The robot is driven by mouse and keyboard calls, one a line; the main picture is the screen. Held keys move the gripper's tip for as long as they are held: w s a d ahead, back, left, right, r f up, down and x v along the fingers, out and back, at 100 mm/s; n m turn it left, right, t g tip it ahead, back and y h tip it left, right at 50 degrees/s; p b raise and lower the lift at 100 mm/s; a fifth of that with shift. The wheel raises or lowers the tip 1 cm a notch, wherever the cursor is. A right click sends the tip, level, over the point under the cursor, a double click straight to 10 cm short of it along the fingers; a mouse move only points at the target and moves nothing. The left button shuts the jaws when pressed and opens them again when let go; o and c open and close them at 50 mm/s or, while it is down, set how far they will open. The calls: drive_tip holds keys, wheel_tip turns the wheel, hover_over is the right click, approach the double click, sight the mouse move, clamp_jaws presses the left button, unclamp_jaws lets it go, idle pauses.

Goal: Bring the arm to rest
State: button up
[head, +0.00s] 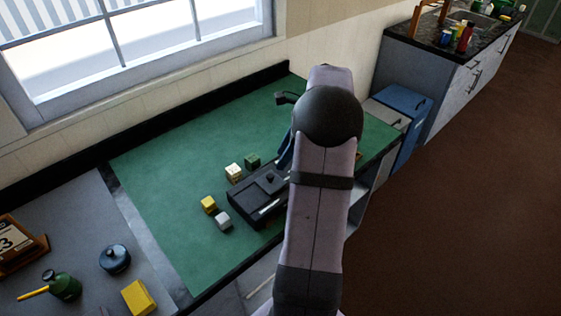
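My arm rises through the middle of the head view, with its dark rounded joint above the green work surface (170,190). It hides much of what lies behind it. A small dark part (287,98) sticks out to the left of the arm near its top. It may be my gripper, but no finger opening can be made out. A black frame (248,207) with a raised block and a light slot lies on the green surface, its right part hidden by the arm. A dark blue upright piece (285,152) stands between it and the arm; whether it is the lever is unclear.
Near the frame lie a yellow cube (208,204), a grey cube (223,220), a cream cube (233,172) and a green cube (252,160). A green can (64,287), dark pot (115,259) and yellow block (138,298) stand at lower left. The green surface's left part is clear.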

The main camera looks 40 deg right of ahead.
drive_tip(key=shift+r, duration=0.1)
idle(0.4)
drive_tip(key=s+a+f+n+g+h, duration=0.1)
drive_tip(key=a+n, duration=0.5)
drive_tip(key=a, duration=0.3)
drive_tip(key=s+a+f+n+g, duration=0.1)
drive_tip(key=s+a+n+g, duration=0.1)
drive_tip(key=a+n, duration=0.6)
drive_tip(key=s+a+f+n+h, duration=0.2)
drive_tip(key=s+a+f+n, duration=0.2)
drive_tip(key=s+a+n, duration=0.8)
wheel_tip(320, 180, up, 7)
drive_tip(key=a+n+p, duration=0.1)
drive_tip(key=p, duration=0.6)
drive_tip(key=s+a+f+g+b, duration=0.1)
drive_tip(key=s+a+f+b, duration=0.1)
drive_tip(key=f+b, duration=2.2)
drive_tip(key=s+a+f+g+b, duration=0.1)
drive_tip(key=s+a+f+b, duration=0.15)
drive_tip(key=f+b, duration=2.1)
drive_tip(key=w+d+f+t+b, duration=0.1)
drive_tip(key=w+d+f+b, duration=0.1)
drive_tip(key=f+b, duration=0.4)
drive_tip(key=w+d+f+b, duration=0.2)
drive_tip(key=w+f+b, duration=0.1)
drive_tip(key=f+b, duration=0.4)
drive_tip(key=shift+d+t, duration=0.15)
drive_tip(key=shift+t, duration=0.25)
